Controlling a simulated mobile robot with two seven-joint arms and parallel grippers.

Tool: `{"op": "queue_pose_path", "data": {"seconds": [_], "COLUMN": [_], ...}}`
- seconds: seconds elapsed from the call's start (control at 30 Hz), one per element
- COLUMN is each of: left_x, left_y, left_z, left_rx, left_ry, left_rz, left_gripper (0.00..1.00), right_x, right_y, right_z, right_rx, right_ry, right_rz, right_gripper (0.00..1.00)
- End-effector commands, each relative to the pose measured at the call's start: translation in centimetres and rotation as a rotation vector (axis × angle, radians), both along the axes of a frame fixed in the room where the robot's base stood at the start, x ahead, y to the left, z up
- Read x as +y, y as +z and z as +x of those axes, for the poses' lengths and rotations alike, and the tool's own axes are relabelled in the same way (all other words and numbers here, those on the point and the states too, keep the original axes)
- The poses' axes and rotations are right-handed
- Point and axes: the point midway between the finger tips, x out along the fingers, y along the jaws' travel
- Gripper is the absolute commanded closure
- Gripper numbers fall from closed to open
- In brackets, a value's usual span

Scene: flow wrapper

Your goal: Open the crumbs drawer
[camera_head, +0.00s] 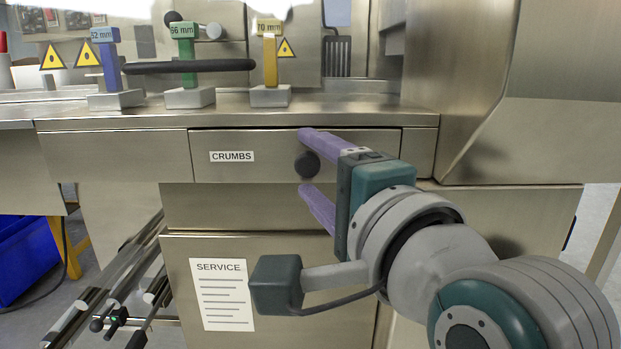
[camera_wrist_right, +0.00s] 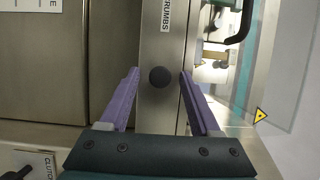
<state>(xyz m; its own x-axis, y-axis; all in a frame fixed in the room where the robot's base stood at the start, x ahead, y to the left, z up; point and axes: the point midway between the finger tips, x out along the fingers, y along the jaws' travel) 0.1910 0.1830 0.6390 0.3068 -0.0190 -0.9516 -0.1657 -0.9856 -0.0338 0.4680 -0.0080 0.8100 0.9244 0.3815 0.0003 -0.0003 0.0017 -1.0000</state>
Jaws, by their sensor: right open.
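The crumbs drawer (camera_head: 250,142) is a steel front under the machine's table edge, with a white "CRUMBS" label at its left. Its front looks flush with the panels around it. A round black knob (camera_head: 307,165) sits on the drawer front. My right gripper (camera_head: 309,164) is open in front of the drawer, one purple finger above the knob and one below it. In the right wrist view the knob (camera_wrist_right: 159,77) lies between the two spread fingertips (camera_wrist_right: 159,73), with gaps on both sides. How far the fingertips are from the drawer face is hard to tell. My left gripper is not seen.
A panel with a "SERVICE" sheet (camera_head: 222,294) is below the drawer. Metal rails (camera_head: 130,275) and a blue bin (camera_head: 28,258) are at the lower left.

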Motion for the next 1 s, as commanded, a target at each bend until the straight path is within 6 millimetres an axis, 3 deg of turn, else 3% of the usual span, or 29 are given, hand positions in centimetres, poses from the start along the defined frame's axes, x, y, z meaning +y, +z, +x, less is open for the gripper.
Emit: {"op": "queue_pose_path", "data": {"seconds": [0.27,0.83,1.0], "left_x": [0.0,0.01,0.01], "left_y": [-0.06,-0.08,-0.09], "left_z": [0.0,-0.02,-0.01], "left_rx": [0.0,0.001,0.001], "left_ry": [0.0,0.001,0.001], "left_rz": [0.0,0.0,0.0], "left_gripper": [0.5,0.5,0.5], "right_x": [0.08,0.07,0.07], "right_y": [0.02,0.02,0.02], "right_z": [0.23,0.2,0.19], "right_rx": [0.001,0.0,0.0], "right_ry": [0.0,0.0,0.0], "right_rz": [-0.001,-0.001,-0.001], "right_gripper": [0.36,0.98,1.0]}}
